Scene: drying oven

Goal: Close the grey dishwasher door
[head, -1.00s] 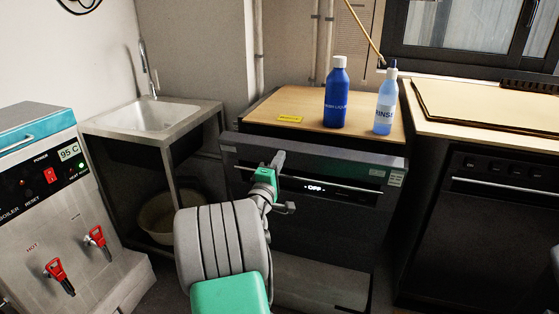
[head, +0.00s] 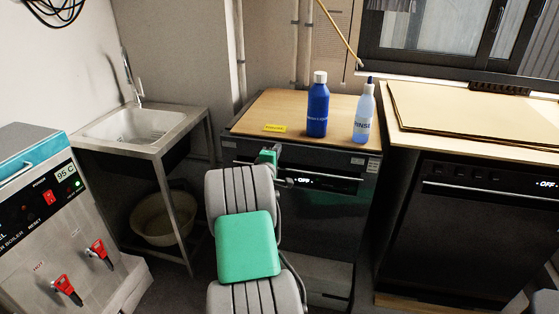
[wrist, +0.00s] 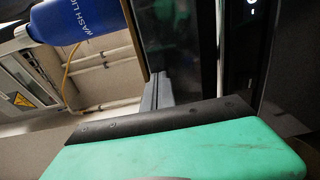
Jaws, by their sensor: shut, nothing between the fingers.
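The grey dishwasher door (head: 315,222) stands upright, or very nearly so, under the wooden worktop in the head view. Its top strip has a lit display and a bar handle (head: 340,190). I cannot tell whether a thin gap is left at its top edge. My gripper (head: 276,150) is at the upper left of the door, close to its top edge, and my arm covers the door's left part. In the wrist view my gripper fingers (wrist: 156,92) are together, empty, against or very near the dark door edge (wrist: 180,45); contact is unclear.
A blue wash bottle (head: 318,108) and a pale rinse bottle (head: 363,115) stand on the worktop (head: 285,108) above the door. A sink (head: 135,124) and a boiler (head: 50,210) are on the left. A second dark appliance (head: 455,240) is at right.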

